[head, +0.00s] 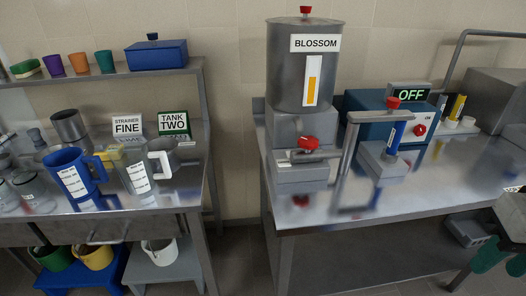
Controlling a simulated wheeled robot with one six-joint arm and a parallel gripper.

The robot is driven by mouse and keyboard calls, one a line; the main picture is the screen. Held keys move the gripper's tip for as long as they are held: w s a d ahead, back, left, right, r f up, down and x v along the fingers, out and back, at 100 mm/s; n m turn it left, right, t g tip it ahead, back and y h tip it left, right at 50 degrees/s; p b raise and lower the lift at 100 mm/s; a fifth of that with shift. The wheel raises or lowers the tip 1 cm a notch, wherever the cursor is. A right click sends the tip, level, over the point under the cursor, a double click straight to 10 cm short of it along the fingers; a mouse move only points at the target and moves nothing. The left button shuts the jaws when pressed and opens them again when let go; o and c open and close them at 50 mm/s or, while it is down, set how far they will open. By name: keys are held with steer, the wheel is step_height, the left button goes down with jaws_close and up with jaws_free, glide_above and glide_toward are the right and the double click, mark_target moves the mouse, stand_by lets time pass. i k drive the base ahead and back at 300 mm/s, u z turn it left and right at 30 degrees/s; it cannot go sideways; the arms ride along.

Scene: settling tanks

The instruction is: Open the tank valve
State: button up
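The tank (296,75) is a grey metal cylinder labelled BLOSSOM, with a red knob on its lid and a yellow level strip on its front. It stands on a grey block on the right bench. The likely tank valve is a red handle (308,143) at the front below the tank, above a low grey block. Whether it is open or closed I cannot tell. What looks like my gripper (494,269), grey with green finger parts, is at the lower right edge, partly cut off. It is well away from the valve, and its opening is unclear.
The left bench holds jugs, including a blue jug (73,176). Open floor shows between the benches.

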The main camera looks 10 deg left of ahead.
mark_target(308, 142)
steer(key=u, duration=0.8)
steer(key=k, duration=1.05)
steer(key=u, duration=0.8)
steer(key=i, duration=1.6)
steer(key=z, duration=1.5)
steer(key=i, duration=0.6)
steer(key=z, duration=0.65)
